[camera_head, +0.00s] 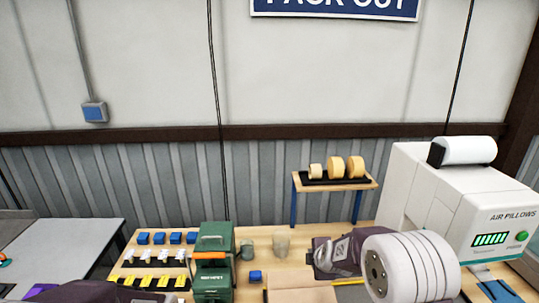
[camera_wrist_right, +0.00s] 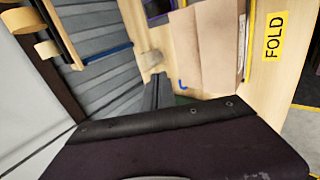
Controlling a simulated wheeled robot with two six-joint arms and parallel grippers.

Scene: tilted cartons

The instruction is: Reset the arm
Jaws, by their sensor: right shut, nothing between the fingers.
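My right gripper (camera_wrist_right: 157,88) shows in the right wrist view as dark narrow fingers, closed together with nothing between them. Its dark purple housing fills the bottom of that view. In the head view a purple and grey part of my right arm (camera_head: 328,252) is over the table, beside the white ribbed roll. Only purple pieces of my left arm (camera_head: 75,292) show at the bottom left of the head view; the left gripper is out of sight.
A brown carton (camera_wrist_right: 208,45) lies beyond the right fingers, near a yellow FOLD label (camera_wrist_right: 274,36). The wooden table also bears a green machine (camera_head: 213,262), small blue blocks (camera_head: 158,238), a tape stand (camera_head: 335,183), a white ribbed roll (camera_head: 412,266) and an air pillow machine (camera_head: 465,205).

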